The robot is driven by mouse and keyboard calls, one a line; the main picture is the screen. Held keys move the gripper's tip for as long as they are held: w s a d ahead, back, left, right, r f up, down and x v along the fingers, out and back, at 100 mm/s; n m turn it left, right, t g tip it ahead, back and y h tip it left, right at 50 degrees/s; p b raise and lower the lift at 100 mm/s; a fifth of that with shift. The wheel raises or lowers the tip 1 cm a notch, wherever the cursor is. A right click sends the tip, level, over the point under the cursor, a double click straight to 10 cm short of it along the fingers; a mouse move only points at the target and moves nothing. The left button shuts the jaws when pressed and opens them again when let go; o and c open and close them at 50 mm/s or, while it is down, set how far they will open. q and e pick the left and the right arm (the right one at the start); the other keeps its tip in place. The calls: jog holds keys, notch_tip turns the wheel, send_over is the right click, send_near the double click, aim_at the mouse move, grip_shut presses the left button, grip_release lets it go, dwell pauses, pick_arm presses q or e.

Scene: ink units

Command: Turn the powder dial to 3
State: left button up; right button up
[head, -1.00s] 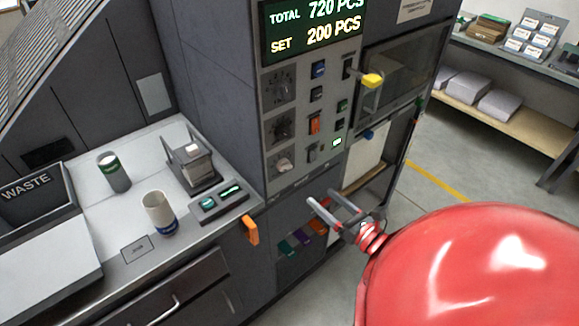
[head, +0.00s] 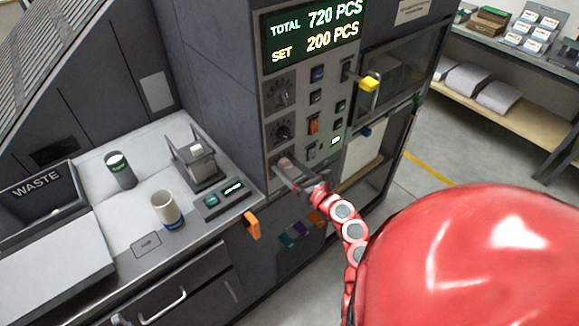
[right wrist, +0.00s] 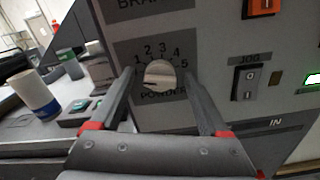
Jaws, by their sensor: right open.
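The powder dial (right wrist: 158,73) is a pale round knob on a dark plate marked 1 to 5, with "POWDER" printed below, partly cut off. A thin dark mark lies at its lower left; I cannot tell for sure which number it points to. My right gripper (right wrist: 158,78) is open, one finger on each side of the dial in the right wrist view; I cannot tell if they touch it. In the head view my right gripper (head: 289,170) is at the lowest dial on the panel, covering most of it. My left gripper is not in view.
Two more dials, the upper one (head: 281,93) and the middle one (head: 280,130), sit above. An orange switch (head: 314,124) and a yellow-tipped lever (head: 369,83) are to the right. A paper cup (head: 167,209) stands on the left counter. An orange handle (head: 252,225) juts out below.

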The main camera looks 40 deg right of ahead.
jog(key=shift+c, duration=0.3)
grip_shut()
